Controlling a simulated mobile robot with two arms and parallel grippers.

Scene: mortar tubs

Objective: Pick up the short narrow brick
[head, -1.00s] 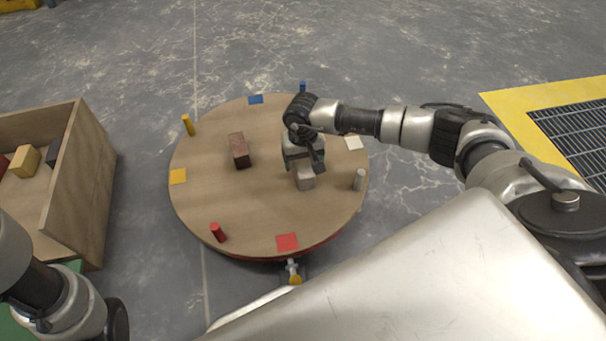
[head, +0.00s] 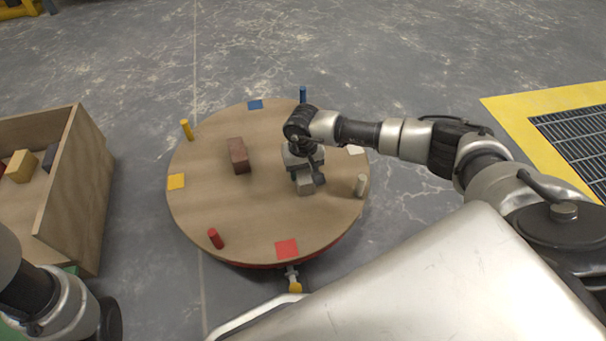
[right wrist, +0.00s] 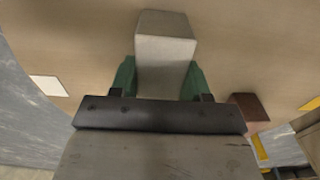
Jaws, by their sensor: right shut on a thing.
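A pale grey brick (head: 306,187) is at the right part of the round wooden table (head: 240,215). My right gripper (head: 305,178) is over it, pointing down. In the right wrist view its green fingers are closed on both sides of the grey brick (right wrist: 165,60), which sticks out beyond them. I cannot tell whether the brick touches the table top. A longer dark brown brick (head: 238,156) lies on the table to the left, apart from the gripper. My left arm shows at the lower left, but its gripper is out of sight.
Upright pegs, red (head: 215,238), yellow (head: 187,129), blue (head: 303,95) and white (head: 361,185), stand near the table's rim, with coloured squares. A wooden box (head: 75,190) with blocks stands at left. The table's middle is clear.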

